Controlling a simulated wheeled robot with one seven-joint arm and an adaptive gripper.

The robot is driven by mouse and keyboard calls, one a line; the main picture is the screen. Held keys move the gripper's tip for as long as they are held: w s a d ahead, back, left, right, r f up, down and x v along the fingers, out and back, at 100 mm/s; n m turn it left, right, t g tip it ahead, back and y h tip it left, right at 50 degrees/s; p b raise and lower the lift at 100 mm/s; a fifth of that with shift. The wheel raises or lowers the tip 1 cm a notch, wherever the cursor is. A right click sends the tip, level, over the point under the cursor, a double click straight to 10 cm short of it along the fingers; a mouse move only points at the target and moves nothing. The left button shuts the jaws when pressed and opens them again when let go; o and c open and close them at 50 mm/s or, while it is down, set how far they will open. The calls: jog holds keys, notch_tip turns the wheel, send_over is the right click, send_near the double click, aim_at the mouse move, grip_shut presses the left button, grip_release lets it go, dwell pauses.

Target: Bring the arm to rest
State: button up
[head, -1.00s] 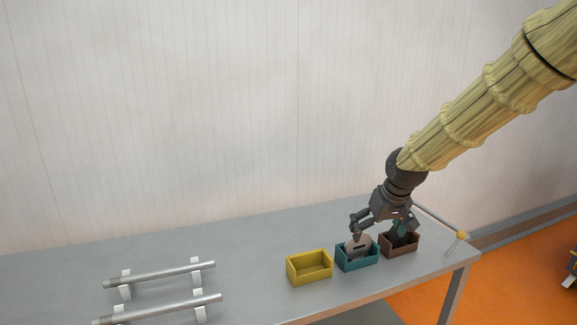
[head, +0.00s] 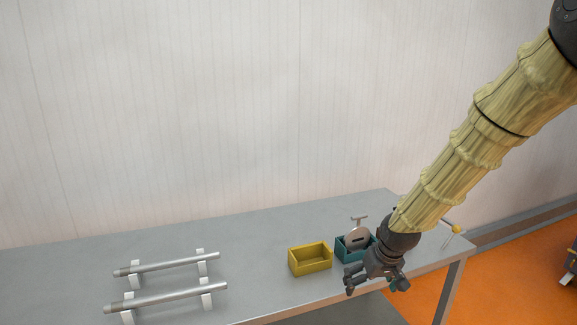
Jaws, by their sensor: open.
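My gripper (head: 372,287) is open and looks empty. It hangs at the front edge of the grey table, in front of the teal box, with its fingers pointing down and left. My arm, in a yellowish sleeve, reaches in from the upper right. The teal box (head: 342,250) holds a pale round disc-like part (head: 356,237) with a dark slot. My gripper and wrist cover the right side of the teal box and hide the brown box.
The grey table (head: 255,240) runs along a pale wall. A yellow box (head: 310,260) stands left of the teal one and looks empty. Two metal rods (head: 165,266) (head: 165,297) lie on white supports at the left. A T-shaped handle (head: 359,219) shows behind the disc.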

jog(key=s+a+f+m+g, duration=0.1)
jog(key=s+f, duration=0.7)
jog(key=f, duration=0.4)
jog(key=s+f+g, duration=0.1)
jog(key=s+f, duration=0.8)
jog(key=f, duration=0.2)
jog(key=s+d+f, duration=0.1)
jog(key=s+f, duration=0.4)
jog(key=s, duration=0.7)
jog(key=s+d+f+g+h, duration=0.1)
jog(key=s+f, duration=0.5)
jog(key=s, duration=0.5)
jog(key=shift+s+f+m+g, duration=0.2)
jog(key=shift+s+m+g, duration=0.1)
jog(key=shift+s+m, duration=0.1)
